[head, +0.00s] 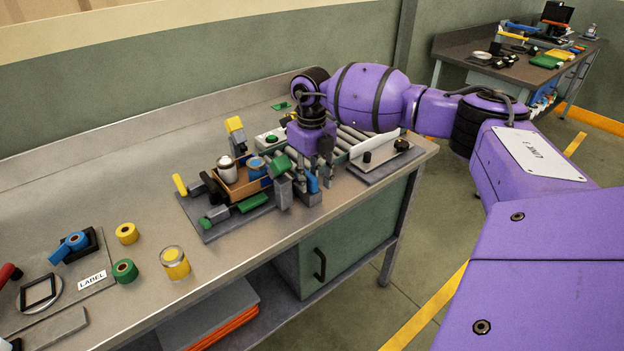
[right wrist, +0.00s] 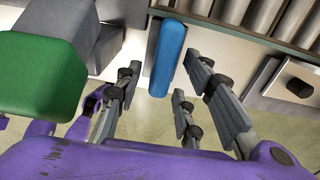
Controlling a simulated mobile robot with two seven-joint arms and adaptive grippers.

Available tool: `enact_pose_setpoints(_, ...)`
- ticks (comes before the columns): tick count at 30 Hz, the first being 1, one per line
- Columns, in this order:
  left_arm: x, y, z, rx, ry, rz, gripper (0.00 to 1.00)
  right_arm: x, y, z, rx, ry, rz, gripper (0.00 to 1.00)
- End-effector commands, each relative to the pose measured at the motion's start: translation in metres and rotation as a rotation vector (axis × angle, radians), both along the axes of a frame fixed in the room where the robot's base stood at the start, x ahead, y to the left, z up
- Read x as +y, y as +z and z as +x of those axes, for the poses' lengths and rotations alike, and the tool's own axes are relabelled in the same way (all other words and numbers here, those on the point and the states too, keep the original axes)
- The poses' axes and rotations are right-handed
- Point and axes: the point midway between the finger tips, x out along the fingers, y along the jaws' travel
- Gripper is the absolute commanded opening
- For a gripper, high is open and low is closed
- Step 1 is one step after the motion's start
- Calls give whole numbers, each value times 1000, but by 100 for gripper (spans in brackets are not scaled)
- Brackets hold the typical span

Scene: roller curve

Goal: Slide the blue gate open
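The blue gate handle (head: 312,182) is an upright blue bar at the near side of the roller track, partly hidden by my right gripper (head: 306,176). In the right wrist view the blue bar (right wrist: 168,58) stands between the fingers of my right gripper (right wrist: 164,76). The fingers are apart. A gap shows on the bar's left, and the right finger is close beside it; contact cannot be told. The rest of the gate is hidden. My left gripper is not in view.
A grey block with a green top (head: 282,164) stands just left of the gripper. An orange-brown tray (head: 243,188) holds a can and a blue roll. Rollers (head: 346,138) and a white panel (head: 374,149) lie right. Tape rolls lie on the left bench.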

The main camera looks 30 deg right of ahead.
Motion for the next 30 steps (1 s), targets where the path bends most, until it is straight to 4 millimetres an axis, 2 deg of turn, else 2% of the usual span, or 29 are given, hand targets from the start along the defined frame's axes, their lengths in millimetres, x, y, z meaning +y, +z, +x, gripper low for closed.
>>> enact_pose_setpoints(9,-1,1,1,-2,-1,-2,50,-1,65,1,-5,0,-1,36)
enact_pose_setpoints(15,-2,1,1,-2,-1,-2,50,0,99,1,-3,0,0,36)
enact_pose_setpoints(21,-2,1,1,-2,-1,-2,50,0,113,0,0,0,0,36)
enact_pose_setpoints(30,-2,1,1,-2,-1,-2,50,-1,113,0,0,-1,0,36)
